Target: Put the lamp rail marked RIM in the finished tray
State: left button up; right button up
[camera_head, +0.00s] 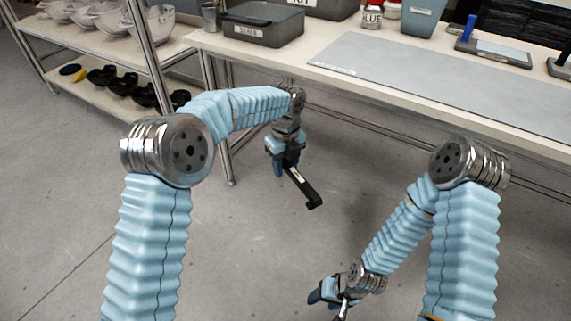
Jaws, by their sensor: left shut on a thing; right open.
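My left gripper (284,162) is shut on a black lamp rail (303,187). The rail hangs tilted down to the right, over the floor in front of the workbench. It carries a small pale label, too small to read. My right gripper (326,304) is lower, near the bottom edge of the view, open and apart from the bench. No tray marked finished can be made out. A grey tray labelled SEALS (262,25) stands at the left end of the bench.
The workbench (345,103) carries a grey mat (410,75), a GLUE bottle (372,16), a blue bin (424,14) and a board with a blue-handled tool (490,48). A rack (90,50) at left holds clear shells above and black parts below. The floor between is clear.

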jog(key=shift+s, duration=0.3)
